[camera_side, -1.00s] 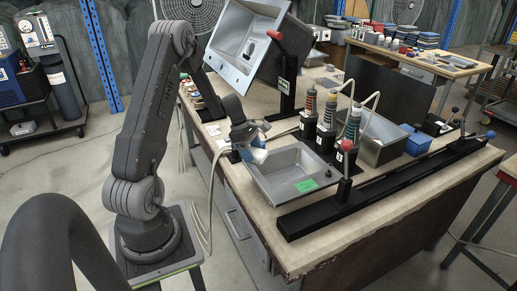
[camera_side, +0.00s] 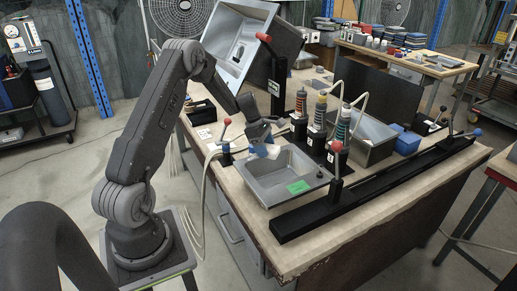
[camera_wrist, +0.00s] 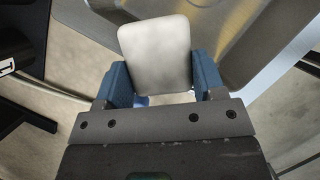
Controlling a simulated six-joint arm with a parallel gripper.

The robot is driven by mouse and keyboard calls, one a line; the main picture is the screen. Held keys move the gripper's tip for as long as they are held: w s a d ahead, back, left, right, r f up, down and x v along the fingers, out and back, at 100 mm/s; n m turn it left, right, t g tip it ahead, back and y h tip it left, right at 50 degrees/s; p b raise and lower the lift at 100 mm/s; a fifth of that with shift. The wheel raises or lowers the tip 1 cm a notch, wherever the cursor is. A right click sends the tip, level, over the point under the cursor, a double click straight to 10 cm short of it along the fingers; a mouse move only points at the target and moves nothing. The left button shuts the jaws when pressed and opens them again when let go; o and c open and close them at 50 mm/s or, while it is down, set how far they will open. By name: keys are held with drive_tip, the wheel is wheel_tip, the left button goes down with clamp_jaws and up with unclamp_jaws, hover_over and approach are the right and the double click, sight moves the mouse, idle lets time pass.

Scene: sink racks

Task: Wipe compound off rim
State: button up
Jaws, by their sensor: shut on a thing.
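The lying sink (camera_side: 264,191) is a grey metal basin with a flat rim and a green label on the near part. My gripper (camera_side: 262,142) is over its far-left rim. In the wrist view, my gripper (camera_wrist: 163,82) has blue fingers shut on a pale, rounded pad (camera_wrist: 155,55). The pad hides what lies under it, so I cannot tell if it touches the rim. The sink's metal (camera_wrist: 285,45) shows at the right in the wrist view, with a yellowish smear or sheen; I cannot tell which.
A tilted sink on a black stand (camera_side: 277,85) rises behind. Several dispenser bottles (camera_side: 318,112) stand behind the basin. A black rail (camera_side: 375,188) with red and blue knobbed levers runs along the right. A blue box (camera_side: 408,145) and another basin (camera_side: 372,150) stand at the right.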

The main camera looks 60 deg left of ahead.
sight(285, 149)
drive_tip(key=shift+w, duration=3.1)
drive_tip(key=shift+w+r, duration=0.1)
drive_tip(key=shift+w, duration=0.15)
wheel_tip(285, 149, up, 8)
